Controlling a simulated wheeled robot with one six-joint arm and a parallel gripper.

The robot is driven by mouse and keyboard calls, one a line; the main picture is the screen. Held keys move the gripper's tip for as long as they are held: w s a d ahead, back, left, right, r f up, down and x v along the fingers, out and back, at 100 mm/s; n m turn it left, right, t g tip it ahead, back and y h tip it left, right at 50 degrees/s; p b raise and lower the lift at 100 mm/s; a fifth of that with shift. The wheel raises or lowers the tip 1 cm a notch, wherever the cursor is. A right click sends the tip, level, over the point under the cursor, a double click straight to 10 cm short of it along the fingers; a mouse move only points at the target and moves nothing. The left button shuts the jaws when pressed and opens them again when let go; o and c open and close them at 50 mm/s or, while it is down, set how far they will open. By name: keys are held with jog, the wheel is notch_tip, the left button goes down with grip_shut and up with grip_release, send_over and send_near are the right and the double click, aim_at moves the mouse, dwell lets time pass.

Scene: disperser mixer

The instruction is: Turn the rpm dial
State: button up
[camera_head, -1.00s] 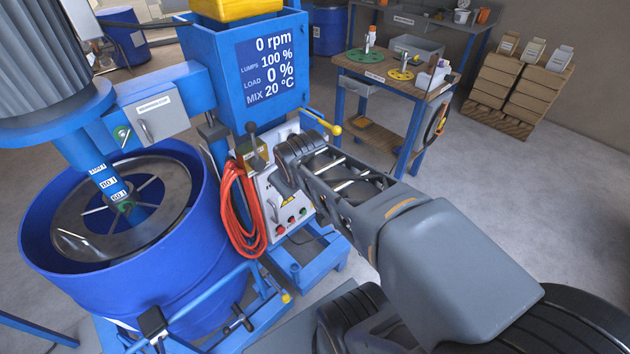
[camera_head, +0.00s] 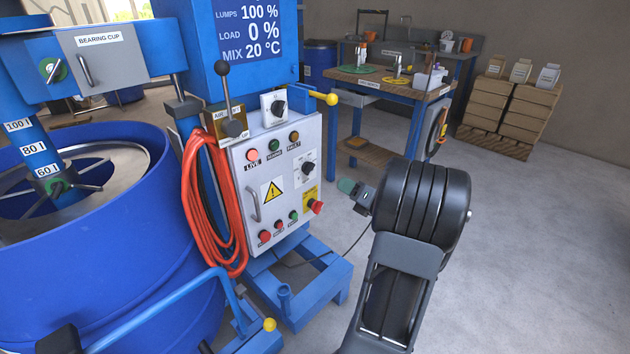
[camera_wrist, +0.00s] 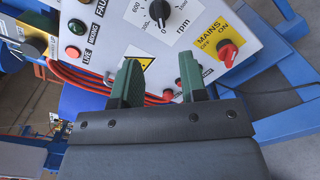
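The rpm dial (camera_head: 307,168) is a black knob on a white plate on the right side of the grey control panel (camera_head: 240,165). In the wrist view the dial (camera_wrist: 160,10) is at the top edge, with its rpm scale partly cut off. My gripper (camera_wrist: 160,80) is open and empty, its two green fingers spread apart below the dial in that view. In the head view my gripper (camera_head: 348,187) is to the right of the panel, apart from the dial, with its fingers partly hidden.
A red mains switch (camera_head: 316,206) on a yellow plate sits just below the dial. A yellow-tipped lever (camera_head: 330,99) juts out above. A coiled orange hose (camera_head: 205,205) hangs at the panel's left. Open floor lies to the right.

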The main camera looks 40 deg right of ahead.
aim_at(309, 169)
jog(key=w+a+b, duration=0.1)
jog(key=w+a, duration=0.1)
jog(key=w, duration=1.1)
jog(key=shift+a, duration=0.25)
grip_shut()
